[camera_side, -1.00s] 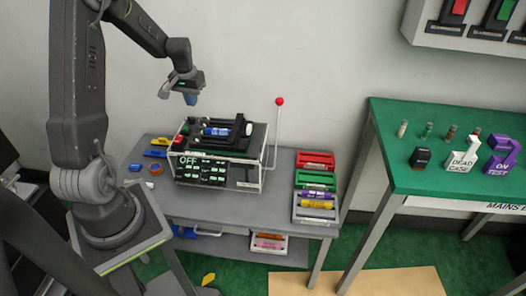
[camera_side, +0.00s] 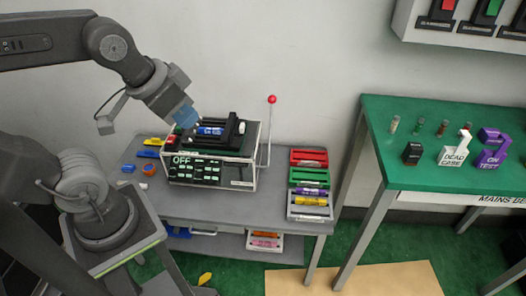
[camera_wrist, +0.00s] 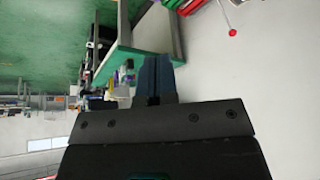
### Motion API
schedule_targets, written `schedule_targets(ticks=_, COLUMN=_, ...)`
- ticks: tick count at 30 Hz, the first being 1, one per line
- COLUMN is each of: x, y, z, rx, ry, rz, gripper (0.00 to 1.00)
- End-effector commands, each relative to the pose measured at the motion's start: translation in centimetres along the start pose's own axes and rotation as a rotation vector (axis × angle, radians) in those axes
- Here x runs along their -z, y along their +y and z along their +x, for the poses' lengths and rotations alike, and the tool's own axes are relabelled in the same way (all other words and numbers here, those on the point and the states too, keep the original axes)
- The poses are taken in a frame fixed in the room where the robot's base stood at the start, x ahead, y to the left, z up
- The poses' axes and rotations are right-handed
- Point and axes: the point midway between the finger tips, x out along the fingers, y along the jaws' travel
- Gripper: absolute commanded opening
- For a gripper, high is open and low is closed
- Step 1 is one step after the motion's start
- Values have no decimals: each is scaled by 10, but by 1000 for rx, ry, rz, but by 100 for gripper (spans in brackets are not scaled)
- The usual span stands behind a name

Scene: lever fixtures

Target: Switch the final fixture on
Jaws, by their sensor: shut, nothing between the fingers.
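The fixture (camera_side: 240,172) is a box on the grey table, with a dark front panel that reads OFF. A black cradle (camera_side: 228,140) on its top holds a blue cylinder (camera_side: 210,131). A lever with a red ball knob (camera_side: 272,99) stands upright at its right side; the red knob also shows in the wrist view (camera_wrist: 232,32). My gripper (camera_side: 190,120) has blue fingers and is just above the left part of the fixture's top, left of the lever. The fingers are together and empty, also in the wrist view (camera_wrist: 153,80). I cannot tell whether they touch the fixture.
Coloured trays (camera_side: 308,185) stand at the table's right end. Small blue and yellow parts (camera_side: 150,154) lie at the left. A green-topped bench (camera_side: 420,175) to the right bears small cylinders, a white DEAD CASE block and a purple ON TEST block. Space above the trays is clear.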

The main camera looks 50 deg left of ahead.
Motion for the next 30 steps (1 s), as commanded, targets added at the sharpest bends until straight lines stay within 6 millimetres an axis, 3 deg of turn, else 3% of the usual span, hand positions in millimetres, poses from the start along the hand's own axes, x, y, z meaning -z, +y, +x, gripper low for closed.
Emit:
schedule_targets(ticks=14, x=-1, y=1, z=-1, rx=-2, ry=3, rz=2, gripper=0)
schedule_targets(ticks=19, x=8, y=-8, z=4, rx=24, ry=-17, rz=-78, gripper=0)
schedule_targets(ticks=23, x=26, y=-29, z=16, rx=83, ry=-57, rz=-261, gripper=0)
schedule_targets(ticks=30, x=61, y=-94, z=53, rx=245, ry=-128, rz=-732, gripper=0)
